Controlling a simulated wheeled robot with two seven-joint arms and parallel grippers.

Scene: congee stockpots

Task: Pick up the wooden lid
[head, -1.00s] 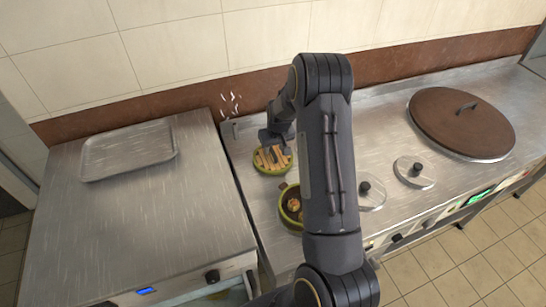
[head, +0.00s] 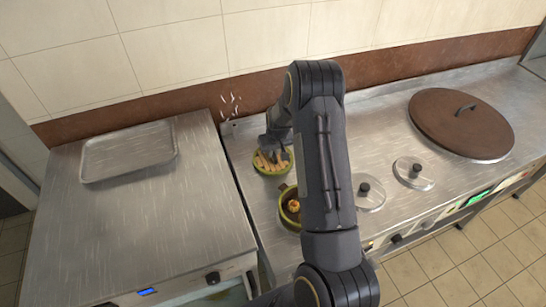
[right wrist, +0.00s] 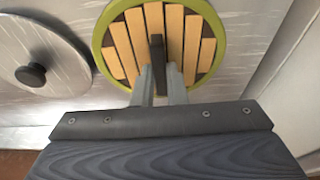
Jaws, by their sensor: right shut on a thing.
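The wooden lid (head: 270,165) is round, with pale slats and a green rim, at the back left of the steel counter. In the right wrist view the wooden lid (right wrist: 183,35) lies ahead of my right gripper, with a dark upright handle (right wrist: 156,50) at its middle. My right gripper (right wrist: 162,80) is shut on that handle; in the head view the gripper (head: 270,150) is over the lid, partly hidden by my own arm. I cannot tell whether the lid is lifted. My left gripper is not in view.
A green pot (head: 289,206) with food in it stands just in front of the lid, partly behind my arm. Steel lids with black knobs (head: 415,171) and a large brown lid (head: 462,122) lie to the right. An empty tray (head: 128,152) lies on the left unit.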

